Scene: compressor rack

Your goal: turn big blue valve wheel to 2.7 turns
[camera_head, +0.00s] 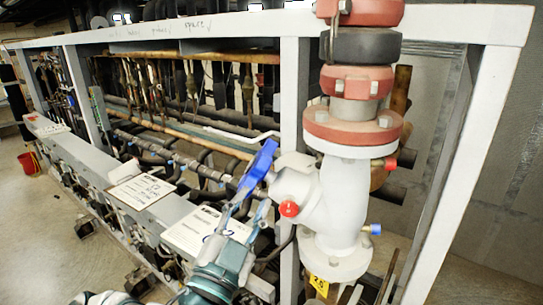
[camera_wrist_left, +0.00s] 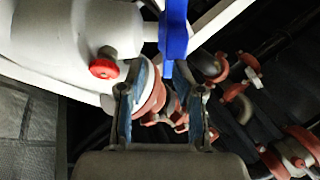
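The big blue valve wheel (camera_head: 258,166) is seen nearly edge-on at the left of a large pale grey valve body (camera_head: 345,195). In the left wrist view the wheel (camera_wrist_left: 174,32) shows as a blue upright strip at the top. My left gripper (camera_head: 242,206) is just below the wheel. In the wrist view its two fingers (camera_wrist_left: 165,76) stand apart. The wheel's lower end reaches towards the gap between them, nearer the right finger; contact cannot be told. Nothing is clearly gripped. My right gripper is not in view.
A red cap (camera_head: 289,209) sticks out of the valve body close to the gripper. A white rack post (camera_head: 292,100) stands behind the wheel. Grey boxes with paper sheets (camera_head: 142,190) line the rack's left side. Open floor (camera_head: 35,240) lies at the left.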

